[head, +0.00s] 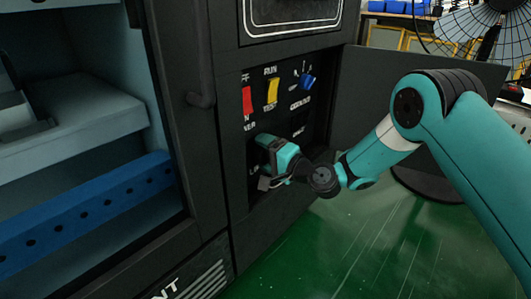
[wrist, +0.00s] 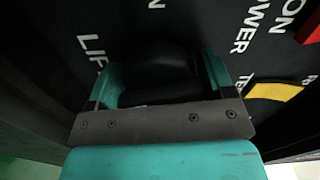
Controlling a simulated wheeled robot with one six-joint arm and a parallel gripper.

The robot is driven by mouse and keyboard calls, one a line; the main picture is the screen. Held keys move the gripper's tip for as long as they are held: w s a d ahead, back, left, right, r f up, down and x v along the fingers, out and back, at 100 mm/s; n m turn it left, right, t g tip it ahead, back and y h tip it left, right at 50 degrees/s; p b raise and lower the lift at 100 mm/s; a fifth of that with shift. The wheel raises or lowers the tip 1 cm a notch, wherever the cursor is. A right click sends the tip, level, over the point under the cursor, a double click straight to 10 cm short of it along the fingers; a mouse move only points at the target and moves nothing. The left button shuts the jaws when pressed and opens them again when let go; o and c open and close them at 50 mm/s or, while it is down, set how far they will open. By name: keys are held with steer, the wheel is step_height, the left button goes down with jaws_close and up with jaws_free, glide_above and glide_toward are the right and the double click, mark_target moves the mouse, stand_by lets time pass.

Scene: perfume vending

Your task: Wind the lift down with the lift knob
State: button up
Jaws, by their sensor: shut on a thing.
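The lift knob (wrist: 165,58) is a rounded black knob on the dark control panel (head: 287,130). In the wrist view it sits between the two teal fingers of my gripper (wrist: 160,82), with the partly visible "LI" lettering to its left. My gripper is shut on the knob. In the head view my gripper (head: 264,152) reaches the lower left of the panel and hides most of the knob. A blue bar with a row of holes (head: 85,210) lies across the open cabinet at the left; I cannot tell whether it belongs to the lift.
A red switch (head: 247,101), a yellow switch (head: 272,91) and a blue knob (head: 308,82) are above my gripper on the panel. An open dark door (head: 420,85) stands behind my arm. A fan (head: 480,30) is at the back right. Green floor (head: 350,245) is clear below.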

steer(key=shift+n, duration=1.2)
steer(key=o, duration=0.9)
steer(key=shift+d, duration=0.1)
steer(key=b+v, duration=1.2)
steer(key=v, duration=0.5)
steer(key=shift+s, duration=0.2)
